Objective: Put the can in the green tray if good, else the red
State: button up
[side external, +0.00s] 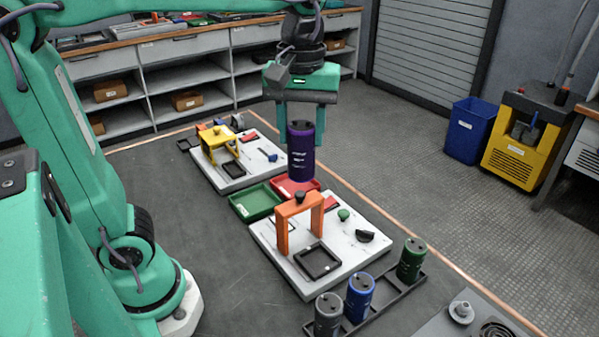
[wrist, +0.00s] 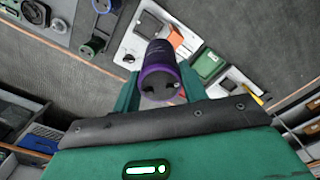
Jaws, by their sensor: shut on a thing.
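A dark purple can (side external: 301,165) is held upright between the fingers of my gripper (side external: 303,128), which is shut on it. In the side view the can hangs in front of the red tray (side external: 283,184) and hides part of it; the exact height above it is hard to tell. The green tray (side external: 255,203) lies just left of the red tray and looks empty. In the wrist view, the can (wrist: 159,75) shows its end with two dark terminals, between the fingers of my gripper (wrist: 160,90). The green tray (wrist: 208,65) is to its right there.
A white board with an orange arch (side external: 298,205) stands in front of the trays, and one with a yellow arch (side external: 222,138) behind them. A black rack (side external: 383,309) at front right holds grey, blue and green cans. The dark table is clear on the left.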

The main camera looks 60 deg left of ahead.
jog(key=w+a+n, duration=0.1)
jog(key=a+n, duration=0.8)
jog(key=a, duration=0.4)
notch_tip(320, 180, down, 14)
jog(key=a+f, duration=0.6)
jog(key=a, duration=0.5)
jog(key=shift+w+f, duration=0.25)
jog(key=shift+f, duration=0.05)
jog(key=shift+f, duration=2)
jog(key=shift+f, duration=0.1)
jog(key=o, duration=1.1)
jog(key=shift+o, duration=0.2)
